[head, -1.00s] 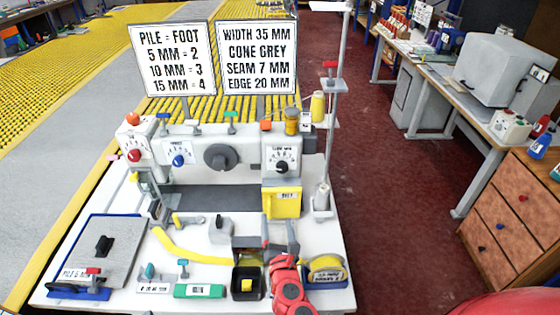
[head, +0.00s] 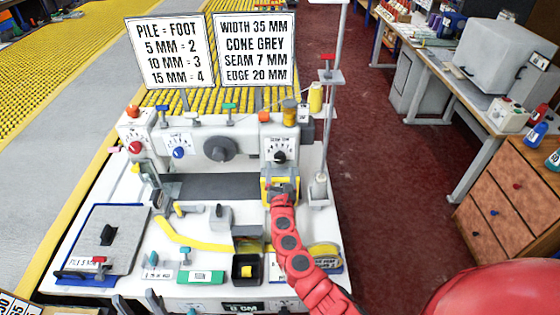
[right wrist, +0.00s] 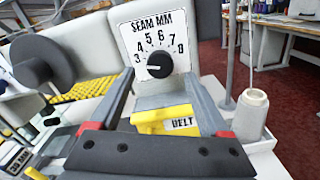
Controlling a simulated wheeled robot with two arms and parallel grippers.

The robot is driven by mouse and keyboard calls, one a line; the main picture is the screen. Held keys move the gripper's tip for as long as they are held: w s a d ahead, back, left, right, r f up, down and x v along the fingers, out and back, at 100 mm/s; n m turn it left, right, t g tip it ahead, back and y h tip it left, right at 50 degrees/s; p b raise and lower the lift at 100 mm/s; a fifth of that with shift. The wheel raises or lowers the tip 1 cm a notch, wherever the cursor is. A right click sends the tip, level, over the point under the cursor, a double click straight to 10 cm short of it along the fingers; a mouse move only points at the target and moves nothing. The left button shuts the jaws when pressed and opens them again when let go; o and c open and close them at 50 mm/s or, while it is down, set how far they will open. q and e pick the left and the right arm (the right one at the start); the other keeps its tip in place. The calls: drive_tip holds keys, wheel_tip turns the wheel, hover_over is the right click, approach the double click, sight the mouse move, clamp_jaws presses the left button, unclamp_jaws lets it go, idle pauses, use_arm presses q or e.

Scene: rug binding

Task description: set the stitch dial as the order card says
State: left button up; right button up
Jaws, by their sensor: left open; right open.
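The seam dial (head: 280,156), with a black knob, is on the right end of the white machine. In the right wrist view its face (right wrist: 154,50) reads SEAM MM, with numbers 3 to 8. The knob's pale mark appears to point left, near 3. The order card (head: 253,52) reads width 35 mm, cone grey, seam 7 mm, edge 20 mm. My right gripper (head: 280,184) is open in front of the yellow BELT cover (right wrist: 162,120), just below the dial; its fingers frame dial and cover without touching the knob. My left gripper (head: 137,300) is open at the bottom edge.
A red-knob dial (head: 135,147), a blue-knob dial (head: 179,152) and a large grey knob (head: 220,149) line the machine. A cone (right wrist: 251,112) stands on a post base right of my right gripper. Yellow tape (head: 195,244) and small tools lie in front.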

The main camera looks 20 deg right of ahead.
sight(280, 161)
drive_tip(key=x, duration=0.3)
drive_tip(key=shift+w+d+f, duration=0.1)
drive_tip(key=shift+w+f, duration=0.1)
drive_tip(key=shift+w, duration=0.1)
drive_tip(key=shift+w+r+b, duration=0.15)
drive_tip(key=shift+w+b, duration=0.15)
drive_tip(key=shift+w, duration=0.1)
drive_tip(key=shift+d, duration=0.1)
clamp_jaws()
